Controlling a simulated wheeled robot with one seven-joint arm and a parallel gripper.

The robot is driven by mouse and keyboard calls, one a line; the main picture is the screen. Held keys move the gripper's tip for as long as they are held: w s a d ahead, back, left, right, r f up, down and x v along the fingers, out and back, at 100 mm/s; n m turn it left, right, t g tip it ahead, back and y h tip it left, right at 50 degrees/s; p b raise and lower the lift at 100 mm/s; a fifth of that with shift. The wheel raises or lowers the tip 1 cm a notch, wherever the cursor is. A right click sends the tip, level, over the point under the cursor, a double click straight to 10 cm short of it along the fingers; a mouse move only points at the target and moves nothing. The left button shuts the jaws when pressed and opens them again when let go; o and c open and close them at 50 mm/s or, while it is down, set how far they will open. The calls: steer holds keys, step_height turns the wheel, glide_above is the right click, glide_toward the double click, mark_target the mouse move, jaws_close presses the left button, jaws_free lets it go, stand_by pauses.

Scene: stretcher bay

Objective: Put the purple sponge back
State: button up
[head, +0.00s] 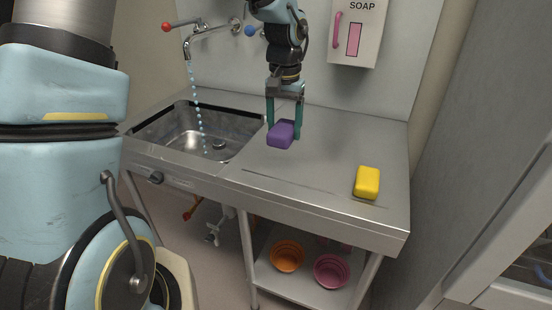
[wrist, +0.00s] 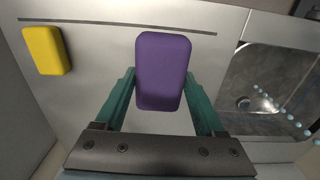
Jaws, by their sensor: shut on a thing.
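The purple sponge (head: 281,134) is between the two green fingers of my gripper (head: 284,128), at the counter just right of the sink basin. My gripper points down and is shut on the sponge. In the wrist view the sponge (wrist: 162,70) sits between the fingertips of my gripper (wrist: 160,92), one finger on each side. I cannot tell whether the sponge touches the counter or hangs just above it.
A yellow sponge (head: 367,182) lies on the steel counter (head: 335,150) at the front right. Water runs from the tap (head: 205,38) into the sink (head: 180,135). A soap dispenser (head: 357,30) hangs on the wall. Orange (head: 287,256) and pink (head: 331,271) bowls stand on the lower shelf.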

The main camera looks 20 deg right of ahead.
steer(key=p, duration=0.1)
glide_above(283, 169)
step_height(283, 169, down, 6)
steer(key=shift+r, duration=0.15)
steer(key=shift+f+p, duration=0.7)
steer(key=shift+f, duration=1.35)
steer(key=shift+f, duration=0.15)
steer(key=o, duration=1.2)
steer(key=shift+c, duration=0.2)
step_height(283, 169, up, 12)
steer(key=b, duration=0.3)
steer(key=shift+r, duration=0.2)
steer(key=s+a+f+n, duration=0.1)
steer(key=s+a+n, duration=0.1)
steer(key=a, duration=1.3)
steer(key=s+a+f+n+t, duration=0.1)
steer(key=a+n, duration=0.4)
steer(key=a, duration=1)
steer(key=shift+s+a+t, duration=0.3)
steer(key=shift+s, duration=0.4)
